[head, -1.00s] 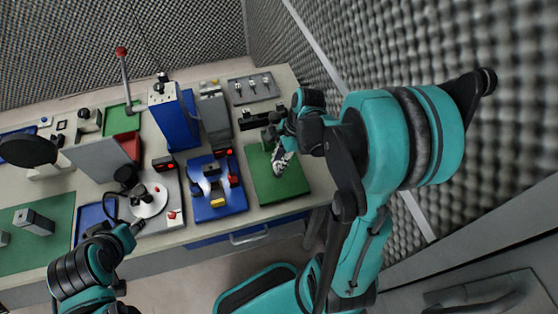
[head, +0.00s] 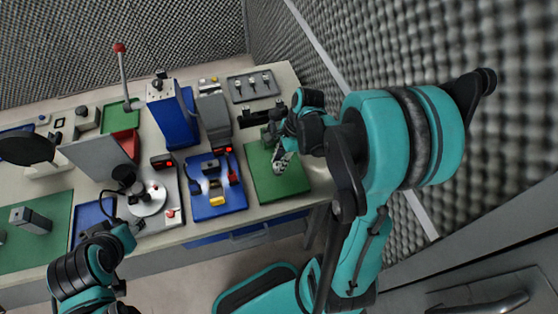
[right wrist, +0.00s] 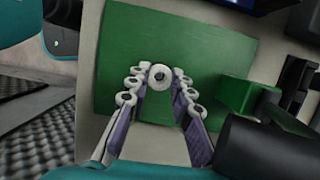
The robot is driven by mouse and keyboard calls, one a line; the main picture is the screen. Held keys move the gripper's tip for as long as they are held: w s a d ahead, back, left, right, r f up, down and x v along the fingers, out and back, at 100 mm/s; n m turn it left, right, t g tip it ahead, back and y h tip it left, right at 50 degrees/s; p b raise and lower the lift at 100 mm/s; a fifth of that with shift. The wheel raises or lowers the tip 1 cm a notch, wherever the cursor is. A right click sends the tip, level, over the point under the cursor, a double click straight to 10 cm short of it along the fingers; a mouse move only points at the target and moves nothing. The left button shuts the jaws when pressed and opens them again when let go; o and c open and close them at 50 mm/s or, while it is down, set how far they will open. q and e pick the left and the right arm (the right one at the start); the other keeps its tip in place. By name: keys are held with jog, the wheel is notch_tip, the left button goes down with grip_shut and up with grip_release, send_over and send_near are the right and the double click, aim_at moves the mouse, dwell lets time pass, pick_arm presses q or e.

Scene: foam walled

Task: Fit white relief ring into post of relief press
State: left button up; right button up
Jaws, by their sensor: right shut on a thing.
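The white relief ring (right wrist: 159,76) is a small white disc with a dark centre, between the fingertips of my right gripper (right wrist: 160,82). In the head view my right gripper (head: 281,160) hangs over the green mat at the right end of the bench; the ring is too small to make out there. The right fingers are shut on the ring. I cannot tell for certain which fixture is the relief press, and I do not make out its post. My left arm comes in at lower left; its gripper (head: 128,236) is too unclear to read.
A green block (right wrist: 233,93) stands close to the right of the fingers in the wrist view. A blue fixture plate (head: 217,207) lies left of the mat. A grey rack (head: 253,96) stands behind, near the foam wall.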

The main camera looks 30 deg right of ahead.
jog(key=shift+f+b, duration=1.1)
jog(key=shift+f, duration=0.25)
jog(key=o, duration=0.9)
jog(key=shift+r, duration=0.1)
jog(key=v, duration=1.1)
jog(key=shift+d+r, duration=0.2)
jog(key=shift+r, duration=0.2)
